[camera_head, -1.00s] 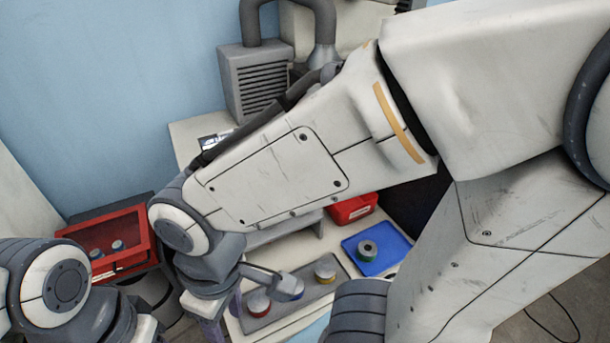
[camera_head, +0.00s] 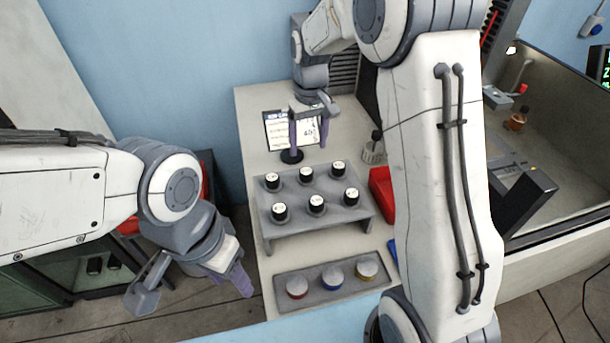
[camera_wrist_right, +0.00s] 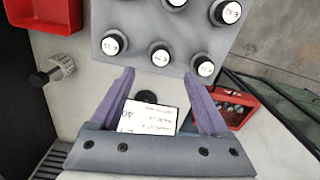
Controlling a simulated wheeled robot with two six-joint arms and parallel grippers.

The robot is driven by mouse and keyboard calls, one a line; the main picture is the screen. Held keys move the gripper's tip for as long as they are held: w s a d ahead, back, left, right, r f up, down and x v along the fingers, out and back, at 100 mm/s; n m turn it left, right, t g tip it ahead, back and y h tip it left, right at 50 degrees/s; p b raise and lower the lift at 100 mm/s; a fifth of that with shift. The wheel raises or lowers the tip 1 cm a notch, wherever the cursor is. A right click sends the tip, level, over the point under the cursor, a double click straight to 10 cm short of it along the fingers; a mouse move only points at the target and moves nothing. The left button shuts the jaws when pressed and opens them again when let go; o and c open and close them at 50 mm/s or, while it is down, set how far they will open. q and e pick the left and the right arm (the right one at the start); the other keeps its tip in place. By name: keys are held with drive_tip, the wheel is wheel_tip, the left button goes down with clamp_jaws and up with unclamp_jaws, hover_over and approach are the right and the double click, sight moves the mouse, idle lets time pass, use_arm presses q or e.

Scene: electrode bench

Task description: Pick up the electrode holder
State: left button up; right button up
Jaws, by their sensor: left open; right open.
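A white perforated cup with a black-topped piece in it (camera_head: 373,149) stands on the bench right of my right gripper. It may be the electrode holder, but I cannot tell for sure. It also shows at the left in the right wrist view (camera_wrist_right: 50,70). My right gripper (camera_head: 308,146) is open and empty, above the printed card (camera_head: 280,130). In the right wrist view the card (camera_wrist_right: 148,117) shows between its purple fingers (camera_wrist_right: 163,75). My left gripper (camera_head: 240,283) is open and empty, left of the bench's front part.
A grey rack (camera_head: 322,214) holds several black-capped vials with white tops. In front, a grey tray (camera_head: 313,290) holds three round pieces with red, blue and yellow bases. A red bin (camera_head: 381,192) is partly behind my right arm. A glass-fronted enclosure (camera_head: 560,120) stands at right.

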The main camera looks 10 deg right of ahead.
hover_over(306, 171)
wheel_tip(306, 171, down, 4)
drive_tip(key=shift+s+d+f+p, duration=0.1)
drive_tip(key=shift+s+d+p, duration=0.05)
drive_tip(key=shift+p, duration=0.3)
drive_tip(key=shift+f+p, duration=0.25)
drive_tip(key=shift+p, duration=0.05)
wheel_tip(306, 171, down, 4)
drive_tip(key=shift+r+p, duration=0.2)
drive_tip(key=shift+p, duration=0.75)
drive_tip(key=shift+w+f, duration=0.2)
drive_tip(key=shift+f, duration=0.35)
clamp_jaws()
